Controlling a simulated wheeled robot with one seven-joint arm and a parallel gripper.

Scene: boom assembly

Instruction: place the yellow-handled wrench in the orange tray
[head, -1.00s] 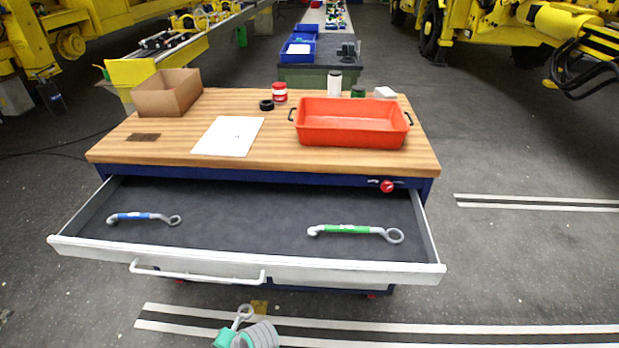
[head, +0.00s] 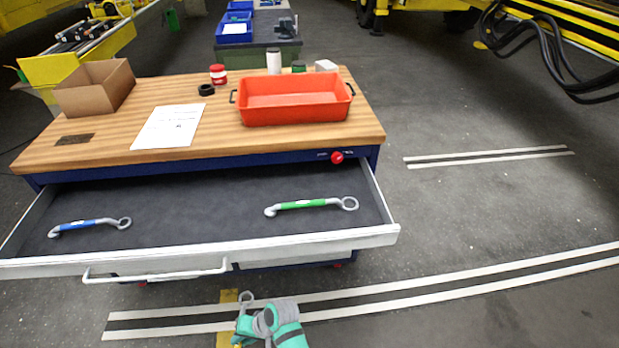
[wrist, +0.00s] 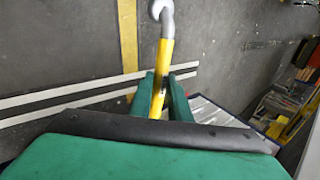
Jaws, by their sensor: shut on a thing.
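My gripper (wrist: 161,92) is shut on the yellow-handled wrench (wrist: 164,60), gripping its yellow handle, with the grey end pointing away from the gripper. In the head view my gripper (head: 262,322) is low in front of the open drawer, above the floor, and the wrench's grey ring end (head: 246,298) shows beside it. The orange tray (head: 295,112) stands on the wooden bench top at its right side, and it looks empty. The gripper is well apart from the tray.
The open drawer (head: 200,248) juts out between my gripper and the bench top. It holds a blue-handled wrench (head: 90,226) and a green-handled wrench (head: 311,205). A cardboard box (head: 95,88), paper (head: 168,126), red-lidded jar (head: 218,75) and white bottle (head: 274,62) are on the bench.

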